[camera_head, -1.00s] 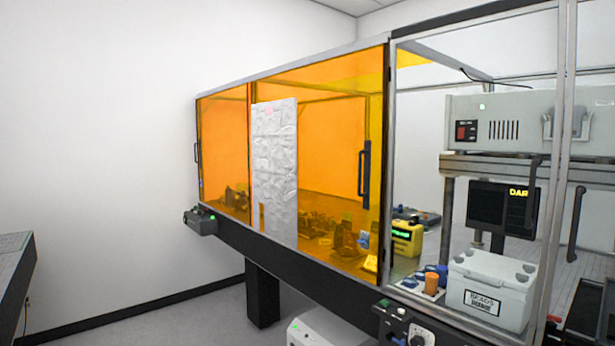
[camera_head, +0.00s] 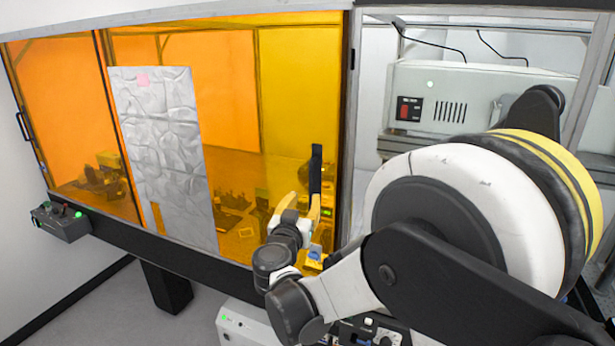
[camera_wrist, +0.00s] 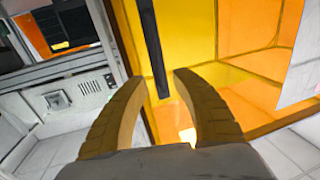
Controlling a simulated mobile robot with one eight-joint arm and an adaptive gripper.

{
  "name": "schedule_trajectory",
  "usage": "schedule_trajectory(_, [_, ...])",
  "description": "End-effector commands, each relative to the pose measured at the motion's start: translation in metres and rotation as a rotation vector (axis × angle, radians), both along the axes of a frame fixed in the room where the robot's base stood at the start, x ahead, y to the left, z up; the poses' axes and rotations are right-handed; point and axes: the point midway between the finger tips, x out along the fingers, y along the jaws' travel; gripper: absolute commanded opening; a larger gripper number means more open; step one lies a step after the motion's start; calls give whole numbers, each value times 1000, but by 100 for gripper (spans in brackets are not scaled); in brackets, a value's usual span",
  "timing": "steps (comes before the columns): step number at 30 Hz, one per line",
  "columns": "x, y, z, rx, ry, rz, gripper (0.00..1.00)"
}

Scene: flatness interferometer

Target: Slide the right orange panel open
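The right orange panel (camera_head: 230,105) is a see-through amber sheet in the enclosure's front, and it reaches the upright post at its right. Its black vertical handle (camera_head: 316,172) is near its right edge. My gripper (camera_head: 300,207) is in front of the panel by the handle's lower part. In the wrist view my gripper (camera_wrist: 155,76) has its two fingers apart, with the handle (camera_wrist: 151,45) showing between the fingertips. I cannot tell whether either finger touches it. The panel (camera_wrist: 190,35) also fills the wrist view's upper middle.
A crumpled silver sheet (camera_head: 160,140) stands at the panel's left part. The left orange panel (camera_head: 62,100) has its own handle (camera_head: 22,125). A control box (camera_head: 62,222) sticks out below it. A grey instrument (camera_head: 455,95) is at right, partly behind my arm.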

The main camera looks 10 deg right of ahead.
Motion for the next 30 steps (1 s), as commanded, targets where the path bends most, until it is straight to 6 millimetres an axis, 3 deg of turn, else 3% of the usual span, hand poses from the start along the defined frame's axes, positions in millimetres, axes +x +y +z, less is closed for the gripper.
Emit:
schedule_trajectory(12, [71,-34,0,0,2,-4,34])
schedule_trajectory(18, [84,-40,0,0,2,-2,34])
schedule_trajectory(26, [84,-40,-1,0,3,-2,34])
schedule_trajectory(29, [84,-40,-1,0,3,-2,6])
schedule_trajectory(30, [84,-40,0,0,3,-2,0])
